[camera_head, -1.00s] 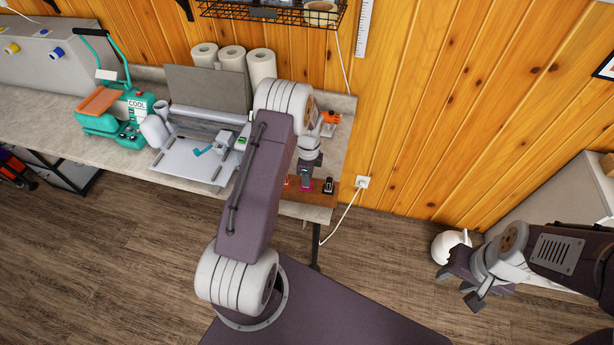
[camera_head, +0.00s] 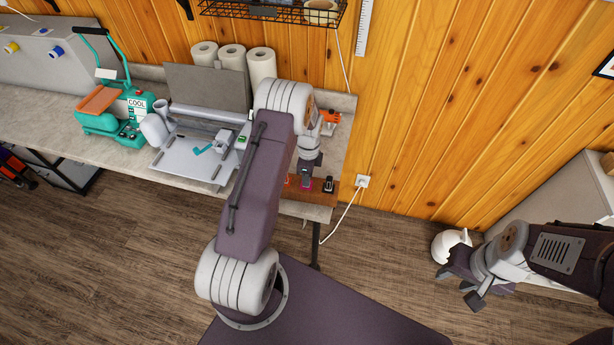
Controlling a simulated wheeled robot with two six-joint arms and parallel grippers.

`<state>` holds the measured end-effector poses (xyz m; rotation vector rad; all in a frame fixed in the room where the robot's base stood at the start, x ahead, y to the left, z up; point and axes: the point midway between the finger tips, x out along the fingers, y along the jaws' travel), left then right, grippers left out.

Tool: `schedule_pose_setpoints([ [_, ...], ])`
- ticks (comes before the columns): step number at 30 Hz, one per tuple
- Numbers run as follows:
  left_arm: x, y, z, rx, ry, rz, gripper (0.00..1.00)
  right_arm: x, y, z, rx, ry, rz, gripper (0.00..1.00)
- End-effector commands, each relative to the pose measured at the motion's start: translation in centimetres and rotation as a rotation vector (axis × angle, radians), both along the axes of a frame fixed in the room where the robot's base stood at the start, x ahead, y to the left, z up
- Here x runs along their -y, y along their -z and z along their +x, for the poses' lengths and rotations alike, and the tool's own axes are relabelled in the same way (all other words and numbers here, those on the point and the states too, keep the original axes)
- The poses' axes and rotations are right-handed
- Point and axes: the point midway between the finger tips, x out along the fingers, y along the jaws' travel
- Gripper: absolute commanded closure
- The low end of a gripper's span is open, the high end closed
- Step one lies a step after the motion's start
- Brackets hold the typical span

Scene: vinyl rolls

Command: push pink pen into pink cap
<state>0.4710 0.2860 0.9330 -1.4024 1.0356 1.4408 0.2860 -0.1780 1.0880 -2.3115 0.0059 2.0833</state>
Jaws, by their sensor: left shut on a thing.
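My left gripper (camera_head: 306,180) points down over the small brown board (camera_head: 322,192) at the right end of the counter. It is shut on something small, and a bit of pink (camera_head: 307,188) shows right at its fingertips. I cannot tell the pink pen from the pink cap at this size, nor whether they touch. My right gripper (camera_head: 471,287) hangs at the lower right over the floor, far from the counter; its finger gap is unclear.
A black object (camera_head: 328,185) and a small red item (camera_head: 288,180) stand close beside the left gripper. An orange tool (camera_head: 329,119) lies behind. A cutting machine (camera_head: 190,160), paper rolls (camera_head: 262,66) and a teal press (camera_head: 118,112) fill the counter leftward. A white cable hangs at right.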

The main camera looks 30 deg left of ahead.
Motion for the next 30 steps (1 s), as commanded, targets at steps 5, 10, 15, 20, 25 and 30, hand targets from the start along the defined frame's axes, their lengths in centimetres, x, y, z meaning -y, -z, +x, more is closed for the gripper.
schedule_pose_setpoints([
  [5, 0.0, 0.22, -0.01, -0.001, 0.0, 0.0, 1.0, 0.0, 0.06, 0.0, 0.0, 0.0, 0.0, 0.6],
  [10, 0.02, 0.25, -0.05, -0.002, 0.0, -0.001, 1.0, 0.0, 0.07, 0.01, 0.0, 0.0, 0.0, 0.6],
  [15, 0.02, 0.27, -0.06, -0.002, 0.0, -0.001, 0.55, 0.0, 0.07, 0.0, 0.0, 0.0, 0.0, 0.6],
  [20, 0.01, 0.22, -0.02, -0.001, 0.0, 0.0, 0.54, 0.0, 0.06, 0.01, 0.0, 0.0, 0.0, 0.6],
  [25, 0.0, 0.18, 0.0, -0.001, 0.0, 0.0, 0.33, 0.0, 0.05, 0.01, 0.0, 0.0, 0.0, 0.6],
  [30, -0.01, 0.16, 0.02, 0.0, 0.0, 0.0, 0.33, 0.0, 0.04, 0.0, 0.0, 0.0, 0.0, 0.6],
])
